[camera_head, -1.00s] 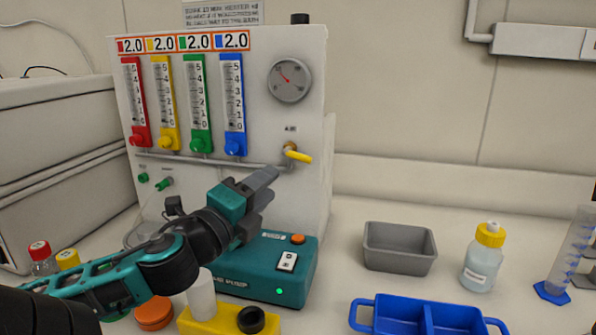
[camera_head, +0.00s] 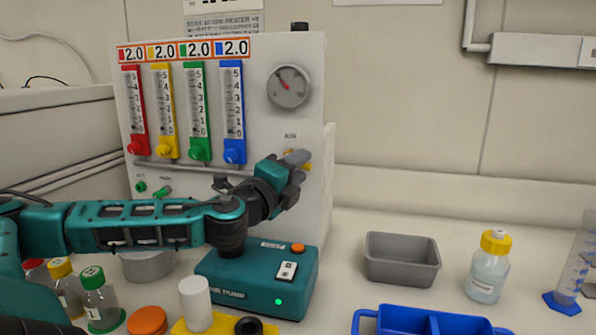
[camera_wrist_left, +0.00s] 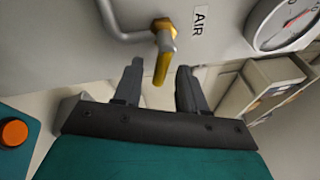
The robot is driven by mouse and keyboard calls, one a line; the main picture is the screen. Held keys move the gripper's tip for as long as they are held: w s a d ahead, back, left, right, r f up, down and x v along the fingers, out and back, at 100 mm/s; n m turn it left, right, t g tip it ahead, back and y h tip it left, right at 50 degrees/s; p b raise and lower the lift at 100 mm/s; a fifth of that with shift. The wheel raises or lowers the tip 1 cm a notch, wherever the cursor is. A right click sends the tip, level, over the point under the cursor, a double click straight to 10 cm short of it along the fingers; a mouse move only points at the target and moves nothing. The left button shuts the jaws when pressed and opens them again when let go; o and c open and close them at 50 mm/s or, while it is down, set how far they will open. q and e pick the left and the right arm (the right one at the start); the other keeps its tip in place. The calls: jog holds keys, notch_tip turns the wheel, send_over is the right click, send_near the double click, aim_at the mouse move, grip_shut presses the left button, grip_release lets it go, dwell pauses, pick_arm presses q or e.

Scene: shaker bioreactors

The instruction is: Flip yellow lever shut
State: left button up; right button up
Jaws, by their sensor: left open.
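The yellow lever (camera_wrist_left: 162,64) sits on a brass valve (camera_wrist_left: 164,26) at the end of a grey pipe, beside the AIR label, on the front of the white gas panel (camera_head: 300,220). In the wrist view the lever points from the valve down toward my left gripper. My left gripper (camera_wrist_left: 159,72) is open, with one finger on each side of the lever's free end and a visible gap to both. In the head view my left gripper (camera_head: 297,157) is at the valve and hides most of the lever. My right gripper is not in view.
A round gauge (camera_head: 289,87) is above the valve, and several coloured flow meters are to its left. A teal air pump (camera_head: 250,288) stands below my gripper. A grey tray (camera_head: 402,260), blue rack (camera_head: 415,325) and yellow-capped bottle (camera_head: 489,267) are at the right.

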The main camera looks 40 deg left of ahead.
pick_arm(q)
jog(key=shift+w, duration=0.25)
grip_shut()
dwell(0.3)
